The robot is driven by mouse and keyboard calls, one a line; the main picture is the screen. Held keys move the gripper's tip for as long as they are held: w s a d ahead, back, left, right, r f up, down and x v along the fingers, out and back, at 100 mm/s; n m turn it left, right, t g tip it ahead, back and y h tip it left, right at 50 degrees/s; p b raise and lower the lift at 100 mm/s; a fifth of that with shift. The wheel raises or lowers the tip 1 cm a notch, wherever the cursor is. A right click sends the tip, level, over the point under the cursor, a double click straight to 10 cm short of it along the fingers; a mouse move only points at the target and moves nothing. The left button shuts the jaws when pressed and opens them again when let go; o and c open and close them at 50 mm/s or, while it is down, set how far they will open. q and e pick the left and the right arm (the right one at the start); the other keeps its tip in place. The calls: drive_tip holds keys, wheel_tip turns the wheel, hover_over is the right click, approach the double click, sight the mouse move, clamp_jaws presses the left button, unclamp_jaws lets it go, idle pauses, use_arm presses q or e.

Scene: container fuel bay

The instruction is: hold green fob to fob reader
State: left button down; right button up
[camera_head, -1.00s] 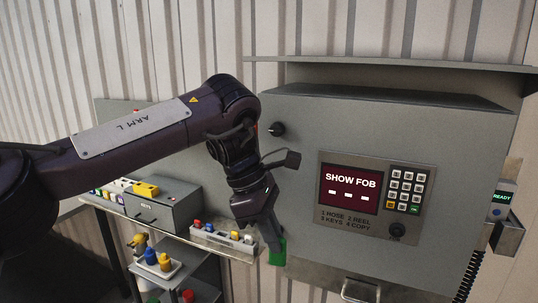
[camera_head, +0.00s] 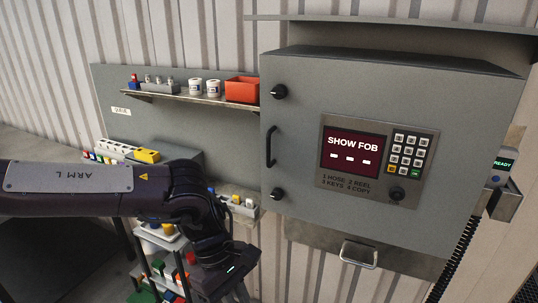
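A round black fitting (camera_head: 397,194), perhaps the fob reader, sits below the keypad. My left gripper (camera_head: 238,292) is low at the bottom edge, left of and below the panel, pointing down. Its fingertips run to the picture's edge, so its opening and anything in it are hidden. I cannot make out the green fob in it. My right gripper is not in view.
A shelf with white cups (camera_head: 195,88) and an orange bin (camera_head: 242,90) is left of the cabinet. A lower ledge holds small coloured items (camera_head: 243,203). A drawer handle (camera_head: 359,254) juts below the cabinet. A "READY" unit (camera_head: 503,164) is at right.

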use_arm(q)
wheel_tip(320, 180, down, 15)
drive_tip(key=a+b, duration=0.1)
drive_tip(key=b, duration=1.3)
drive_tip(key=shift+r, duration=0.15)
